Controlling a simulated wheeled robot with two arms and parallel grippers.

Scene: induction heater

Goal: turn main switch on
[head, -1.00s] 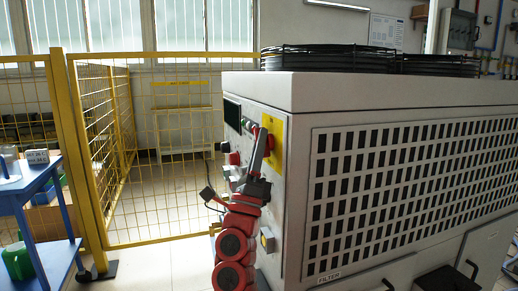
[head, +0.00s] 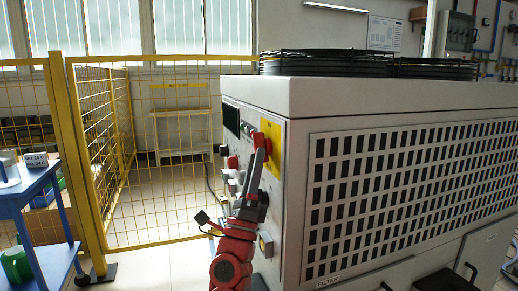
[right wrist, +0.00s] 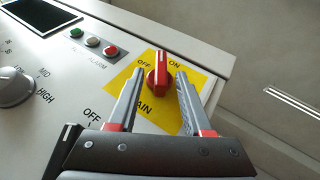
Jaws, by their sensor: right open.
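The main switch is a red knob (right wrist: 158,74) on a yellow plate (right wrist: 196,88) marked OFF, ON and MAIN in the right wrist view. In the head view the yellow plate (head: 273,134) is on the near end of the machine's control panel. My right gripper (right wrist: 158,76) is open, with one finger on each side of the red knob and gaps visible. The knob looks roughly upright in this view, and I cannot tell exactly which label it points to. In the head view my right gripper (head: 258,158) is at the plate. My left gripper is not in view.
The panel also has a dark screen (right wrist: 42,14), several small buttons (right wrist: 92,41) and a grey dial (right wrist: 14,87). The large grey cabinet (head: 296,200) fills the right side. A yellow mesh fence (head: 180,205) and a blue table (head: 40,185) stand to the left.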

